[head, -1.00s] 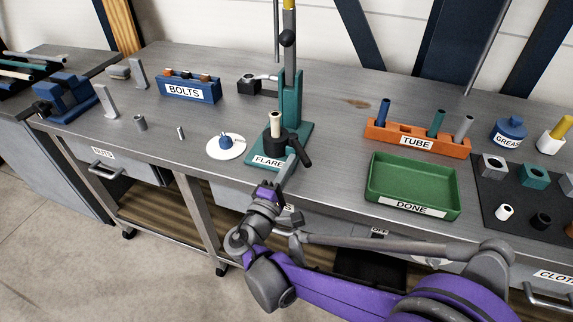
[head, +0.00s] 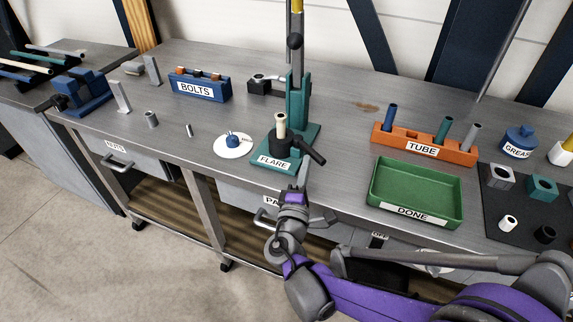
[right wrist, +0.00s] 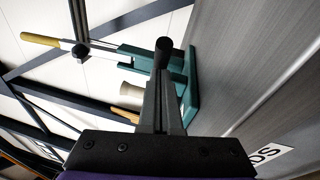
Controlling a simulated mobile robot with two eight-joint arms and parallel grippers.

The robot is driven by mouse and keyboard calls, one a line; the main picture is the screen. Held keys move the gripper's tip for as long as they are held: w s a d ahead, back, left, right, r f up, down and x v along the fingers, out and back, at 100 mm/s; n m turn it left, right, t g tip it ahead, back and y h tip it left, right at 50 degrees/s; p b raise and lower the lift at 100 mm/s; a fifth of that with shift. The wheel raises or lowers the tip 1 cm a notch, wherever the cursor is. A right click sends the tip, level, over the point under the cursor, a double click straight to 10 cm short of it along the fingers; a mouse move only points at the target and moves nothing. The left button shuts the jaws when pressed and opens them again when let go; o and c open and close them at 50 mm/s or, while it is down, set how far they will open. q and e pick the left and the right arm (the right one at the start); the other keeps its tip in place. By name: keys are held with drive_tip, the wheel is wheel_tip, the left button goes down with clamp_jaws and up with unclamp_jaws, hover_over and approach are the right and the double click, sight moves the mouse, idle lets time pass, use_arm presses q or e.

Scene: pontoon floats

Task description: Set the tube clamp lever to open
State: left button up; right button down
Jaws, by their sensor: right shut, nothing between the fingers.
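The teal flare stand (head: 297,110) is on the bench with a FLARE label on its base. At its foot is the black tube clamp (head: 281,148), with a pale tube (head: 281,124) upright in it. The clamp's black lever (head: 311,152) points toward the front right. My right gripper (head: 303,172) is shut and empty, just in front of the stand and below the lever. In the right wrist view, the shut fingers (right wrist: 161,100) reach toward a dark rounded end, likely the lever (right wrist: 164,48). I cannot tell whether they touch. My left gripper is not in view.
A green DONE tray (head: 420,212) and an orange TUBE rack (head: 400,140) stand to the right. A white disc with a blue knob (head: 233,141) lies left of the stand. The blue BOLTS rack (head: 200,87) is farther back. Drawer handles project below the bench edge.

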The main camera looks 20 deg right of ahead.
sight(324, 160)
drive_tip(key=shift+d+p, duration=0.3)
drive_tip(key=shift+d, duration=1.75)
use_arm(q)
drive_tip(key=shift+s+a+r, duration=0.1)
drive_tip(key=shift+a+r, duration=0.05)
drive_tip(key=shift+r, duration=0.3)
use_arm(e)
drive_tip(key=shift+w+d, duration=0.15)
drive_tip(key=shift+d, duration=0.35)
drive_tip(key=shift+d+r, duration=0.1)
